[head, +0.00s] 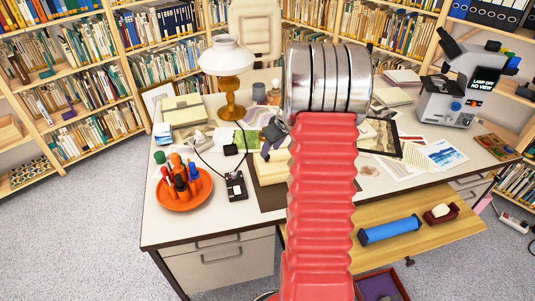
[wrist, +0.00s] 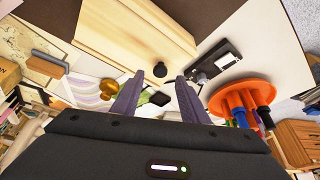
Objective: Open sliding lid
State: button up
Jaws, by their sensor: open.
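A pale wooden box with a sliding lid (wrist: 125,30) fills the upper middle of the wrist view, tilted in the picture. A small round black knob (wrist: 160,70) sits near the lid's lower edge. My gripper (wrist: 158,78) is open, its two purple-grey fingers on either side of the knob in the picture. I cannot tell whether they touch it. In the head view the box (head: 270,170) lies on the desk, partly hidden by my red arm. My gripper (head: 266,150) shows just above it there. The lid looks shut, as far as I can see.
An orange dish with cups and pens (head: 184,190) and a black device (head: 236,186) stand left of the box. A lamp (head: 228,70) is behind. A microscope (head: 455,85) and papers are at right. An open drawer (head: 430,230) juts out in front.

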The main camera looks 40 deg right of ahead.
aim_at(268, 157)
jog(key=shift+x, duration=1.9)
grip_shut()
